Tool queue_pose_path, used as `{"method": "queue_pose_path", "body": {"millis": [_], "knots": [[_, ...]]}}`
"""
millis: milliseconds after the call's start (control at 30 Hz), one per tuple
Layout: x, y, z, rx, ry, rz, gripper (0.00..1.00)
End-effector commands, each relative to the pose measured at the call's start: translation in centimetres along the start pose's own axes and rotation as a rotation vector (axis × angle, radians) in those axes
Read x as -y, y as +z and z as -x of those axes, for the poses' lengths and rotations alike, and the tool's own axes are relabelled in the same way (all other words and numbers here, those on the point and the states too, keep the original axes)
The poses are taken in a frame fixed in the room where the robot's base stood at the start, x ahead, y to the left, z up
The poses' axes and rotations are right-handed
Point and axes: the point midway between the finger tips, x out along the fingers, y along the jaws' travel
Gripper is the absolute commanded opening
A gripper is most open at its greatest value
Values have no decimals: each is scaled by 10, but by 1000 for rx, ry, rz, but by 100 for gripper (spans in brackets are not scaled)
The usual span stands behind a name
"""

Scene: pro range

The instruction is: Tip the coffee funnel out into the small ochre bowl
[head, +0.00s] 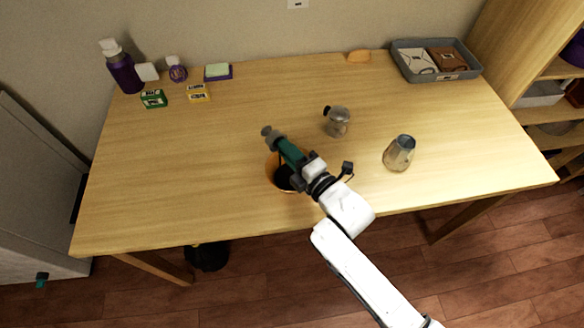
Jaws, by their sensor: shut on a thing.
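My gripper (278,142) reaches in from the lower right, tilted up to the left over the ochre bowl. It is shut on a small grey metal piece at its tip, which looks like the coffee funnel (268,131). The funnel is at the bowl's far left side in the picture; its exact tilt and height are hard to tell. The small ochre bowl (270,171) stands near the table's front edge, partly hidden by my gripper. A dark patch shows inside the bowl; I cannot tell whether it is coffee or shadow.
A metal pot with a dark handle (338,122) and a grey metal vessel (399,153) stand to the right. A grey tray (403,69) is at the back right. A purple bottle (124,72) and small boxes are at the back left. The table's left middle is clear.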

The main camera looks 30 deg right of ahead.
Motion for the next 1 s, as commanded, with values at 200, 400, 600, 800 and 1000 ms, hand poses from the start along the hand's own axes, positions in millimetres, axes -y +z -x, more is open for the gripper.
{"method": "queue_pose_path", "body": {"millis": [200,400,600,800,1000], "knots": [[-2,0,0,0,26,0,0],[-4,3,0,-1,47,1,0],[-6,5,1,0,69,1,0],[-8,8,1,-1,92,0,0],[-10,10,1,0,113,0,0]]}}
